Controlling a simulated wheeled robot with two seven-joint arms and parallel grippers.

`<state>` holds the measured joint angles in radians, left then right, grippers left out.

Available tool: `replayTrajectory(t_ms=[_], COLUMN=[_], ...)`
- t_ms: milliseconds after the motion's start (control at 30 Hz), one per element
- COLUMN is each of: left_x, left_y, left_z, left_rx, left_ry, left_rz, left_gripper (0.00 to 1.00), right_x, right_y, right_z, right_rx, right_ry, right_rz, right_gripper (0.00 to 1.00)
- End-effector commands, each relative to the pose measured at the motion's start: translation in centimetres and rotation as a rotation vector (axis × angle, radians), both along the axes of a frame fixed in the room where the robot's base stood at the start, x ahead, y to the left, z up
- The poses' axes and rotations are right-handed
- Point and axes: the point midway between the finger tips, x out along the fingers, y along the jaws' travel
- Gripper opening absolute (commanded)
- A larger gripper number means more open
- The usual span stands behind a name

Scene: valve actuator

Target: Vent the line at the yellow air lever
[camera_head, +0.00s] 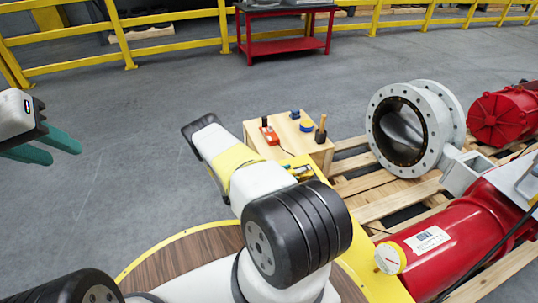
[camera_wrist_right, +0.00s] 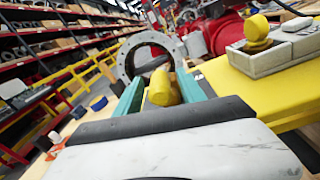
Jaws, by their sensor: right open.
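In the right wrist view a rounded yellow piece (camera_wrist_right: 160,88), which looks like the lever's handle, sits between the two teal fingers of my right gripper (camera_wrist_right: 158,84). The fingers are apart, one on each side of it; I cannot tell whether either touches it. In the head view my right arm hides most of this gripper and the lever. The red actuator (camera_head: 455,240) lies at the lower right. My left gripper (camera_head: 66,157) is at the left edge of the head view, open and empty, far from the actuator.
A wooden box (camera_head: 258,131) with small tools stands beyond my right arm. A grey flanged valve (camera_head: 417,124) rests on a wooden pallet (camera_head: 393,202). In the wrist view a grey block (camera_wrist_right: 275,58) with a yellow knob (camera_wrist_right: 257,28) is at the right. The floor at left is clear.

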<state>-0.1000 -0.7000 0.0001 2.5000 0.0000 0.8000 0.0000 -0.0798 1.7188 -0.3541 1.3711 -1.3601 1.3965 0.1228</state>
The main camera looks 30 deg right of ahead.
Motion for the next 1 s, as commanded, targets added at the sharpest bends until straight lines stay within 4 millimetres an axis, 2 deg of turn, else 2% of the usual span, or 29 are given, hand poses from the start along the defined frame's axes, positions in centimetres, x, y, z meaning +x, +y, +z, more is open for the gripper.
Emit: replayTrajectory(t_ms=[233,267,400,500,1000], left_x=[0.00,0.00,0.00,0.00,0.00], left_y=[0.00,0.00,0.00,0.00,0.00], left_z=[0.00,0.00,0.00,0.00,0.00], left_rx=[0.000,0.000,0.000,0.000,0.000], left_ry=[0.000,0.000,0.000,0.000,0.000], left_rz=[0.000,0.000,0.000,0.000,0.000], left_gripper=[0.36,0.36,0.36,0.36,0.36], right_x=[0.00,0.00,0.00,0.00,0.01], right_y=[-0.13,-0.13,-0.12,-0.11,-0.10], right_z=[0.00,0.00,0.00,0.00,-0.01], right_rx=[0.000,0.000,0.000,0.000,0.001], right_ry=[0.000,0.000,0.000,0.000,0.000], right_rz=[0.000,0.000,0.000,0.000,0.000], right_gripper=[0.47,0.43,0.16,0.00,0.00])
